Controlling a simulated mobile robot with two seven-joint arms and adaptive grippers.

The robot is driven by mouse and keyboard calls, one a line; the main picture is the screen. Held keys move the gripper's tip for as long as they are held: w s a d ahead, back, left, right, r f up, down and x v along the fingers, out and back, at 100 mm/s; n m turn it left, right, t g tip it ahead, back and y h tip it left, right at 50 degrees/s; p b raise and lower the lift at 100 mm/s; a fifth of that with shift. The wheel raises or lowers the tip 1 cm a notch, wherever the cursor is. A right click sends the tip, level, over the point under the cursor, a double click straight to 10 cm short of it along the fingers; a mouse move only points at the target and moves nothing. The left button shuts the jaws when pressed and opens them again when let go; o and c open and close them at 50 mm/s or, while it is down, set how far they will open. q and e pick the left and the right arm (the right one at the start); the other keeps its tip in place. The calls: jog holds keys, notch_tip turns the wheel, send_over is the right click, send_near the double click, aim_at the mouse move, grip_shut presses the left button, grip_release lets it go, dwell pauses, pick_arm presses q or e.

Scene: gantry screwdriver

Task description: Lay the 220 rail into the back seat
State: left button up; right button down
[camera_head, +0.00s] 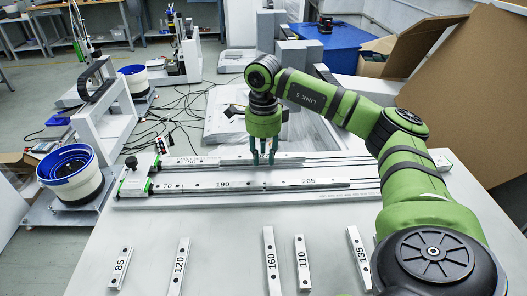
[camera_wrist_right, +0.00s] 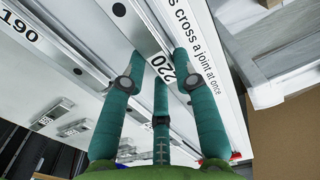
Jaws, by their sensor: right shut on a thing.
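In the head view the rail (camera_head: 290,160) lies lengthwise along the back row, right of the 150 rail (camera_head: 188,162). The back seat (camera_head: 345,160) runs under this row. I cannot tell whether the rail rests in it or hangs slightly above. The fingers hide part of the rail. My left gripper is out of view.
The front row holds the 70, 190 (camera_head: 222,184) and 205 (camera_head: 308,183) rails. Loose rails 85 (camera_head: 120,268), 120 (camera_head: 179,266), 160 (camera_head: 271,261), 110 (camera_head: 302,263) and 135 (camera_head: 358,258) lie nearer on the table. A blue-rimmed bowl (camera_head: 68,169) stands left.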

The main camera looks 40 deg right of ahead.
aim_at(263, 158)
jog(key=shift+r, duration=0.15)
jog(key=shift+f, duration=0.6)
dwell(0.3)
jog(key=c, duration=0.9)
grip_release()
notch_tip(263, 158, up, 12)
jog(key=shift+r, duration=0.1)
